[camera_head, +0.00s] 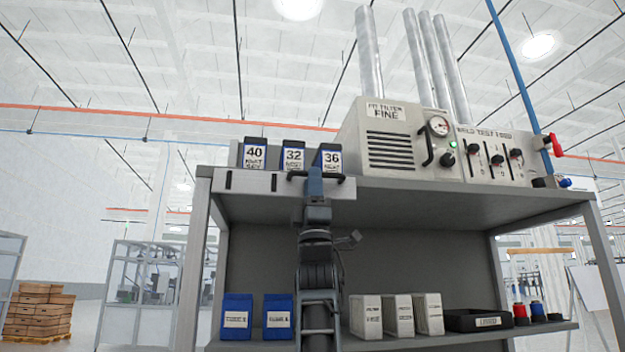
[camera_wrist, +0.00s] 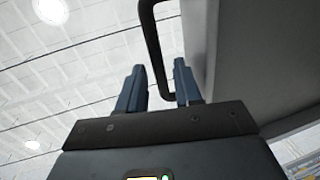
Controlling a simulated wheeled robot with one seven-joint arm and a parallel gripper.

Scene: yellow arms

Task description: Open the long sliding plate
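The long sliding plate (camera_head: 262,183) is a pale grey panel along the front left edge of the upper shelf, with dark slots. A black bar handle (camera_head: 338,180) sits at its right end. My gripper (camera_head: 315,178) is in front of this handle and hides its middle. In the wrist view my gripper (camera_wrist: 160,90) has its two blue fingers apart. The black handle (camera_wrist: 156,45) runs down between the fingers and bends right near the right finger. The fingers do not look closed on it; contact cannot be told.
Boxes marked 40, 32 and 36 (camera_head: 292,157) stand behind the plate. A grey filter unit (camera_head: 385,140) with a gauge is to the right. The lower shelf (camera_head: 460,341) holds blue boxes (camera_head: 237,315), white boxes (camera_head: 398,315) and a black tray (camera_head: 478,320).

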